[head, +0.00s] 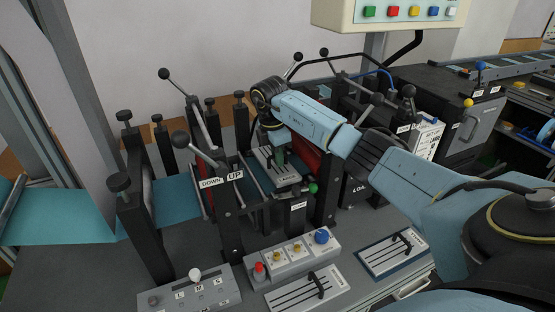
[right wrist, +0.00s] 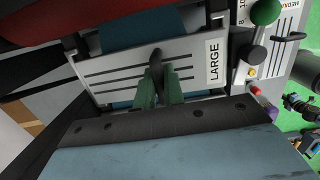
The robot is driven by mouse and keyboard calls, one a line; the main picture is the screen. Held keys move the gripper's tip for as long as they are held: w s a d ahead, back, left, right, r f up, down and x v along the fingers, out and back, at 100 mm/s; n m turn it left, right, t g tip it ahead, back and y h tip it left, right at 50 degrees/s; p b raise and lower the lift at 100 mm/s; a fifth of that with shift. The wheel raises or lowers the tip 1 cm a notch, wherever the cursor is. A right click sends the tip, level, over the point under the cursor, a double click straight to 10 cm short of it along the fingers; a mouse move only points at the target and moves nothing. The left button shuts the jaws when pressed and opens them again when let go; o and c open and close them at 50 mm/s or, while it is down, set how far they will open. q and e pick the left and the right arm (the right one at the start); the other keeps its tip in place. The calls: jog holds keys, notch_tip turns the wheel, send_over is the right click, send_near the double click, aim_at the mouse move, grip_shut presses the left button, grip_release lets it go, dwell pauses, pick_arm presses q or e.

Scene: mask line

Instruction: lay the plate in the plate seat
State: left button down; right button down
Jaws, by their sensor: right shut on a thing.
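The plate (head: 264,160) is a pale grey slab with dark slots and a black handle, inside the black press frame. In the right wrist view the plate (right wrist: 118,68) carries the label LARGE. My right gripper (head: 279,152) is over it, and in the right wrist view its green fingers (right wrist: 160,88) are shut on the black handle (right wrist: 155,62). The plate lies over a blue strip (right wrist: 140,25). The plate seat is hidden beneath or around the plate, and I cannot tell whether the plate touches it. My left gripper is not in view.
The press has a DOWN/UP sign (head: 221,179) and ball-ended levers (head: 181,139) close to the plate. Two similar slotted plates lie in front, one in the middle (head: 293,297) and one at right (head: 380,262). Button boxes (head: 292,259) stand at the front.

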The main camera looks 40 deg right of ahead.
jog(key=shift+f, duration=0.7)
jog(key=c, duration=1.5)
grip_release()
notch_tip(320, 180, up, 12)
jog(key=a, duration=0.1)
jog(key=shift+w+a+b, duration=0.2)
jog(key=shift+w+b, duration=0.05)
jog(key=shift+b, duration=0.2)
